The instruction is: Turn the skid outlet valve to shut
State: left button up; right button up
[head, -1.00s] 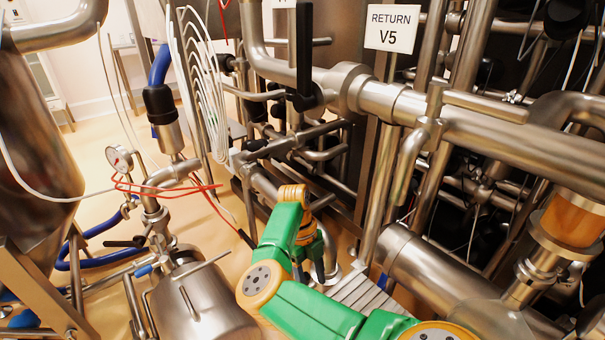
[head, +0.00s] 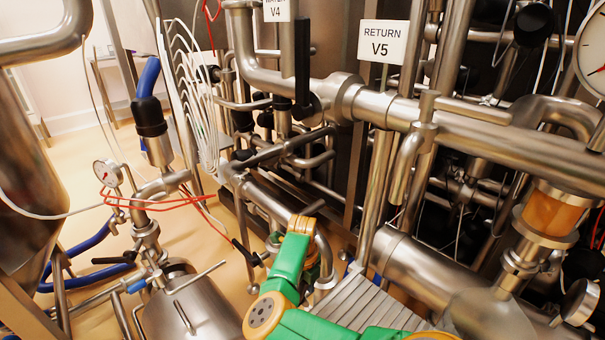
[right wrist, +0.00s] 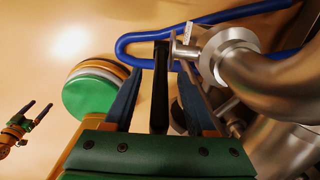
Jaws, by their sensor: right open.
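In the right wrist view, a black lever handle (right wrist: 160,88) stands between the fingers of my right gripper (right wrist: 158,82). The fingers are open, with a gap on both sides of the handle. A steel valve and pipe fitting (right wrist: 226,55) is beside the handle's far end, to the right. In the head view my right gripper (head: 313,268) points down, mostly hidden behind my green arm, so its fingers and the handle cannot be made out there. My left gripper (right wrist: 32,117) shows small at the left edge of the wrist view, its two dark fingers apart.
A blue hose (right wrist: 135,42) curves behind the handle. A large steel elbow pipe (right wrist: 275,85) fills the right side of the wrist view. In the head view, a thick pipe with the sign RETURN V5 (head: 382,42) runs above.

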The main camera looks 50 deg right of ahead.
grip_shut()
dwell(1.4)
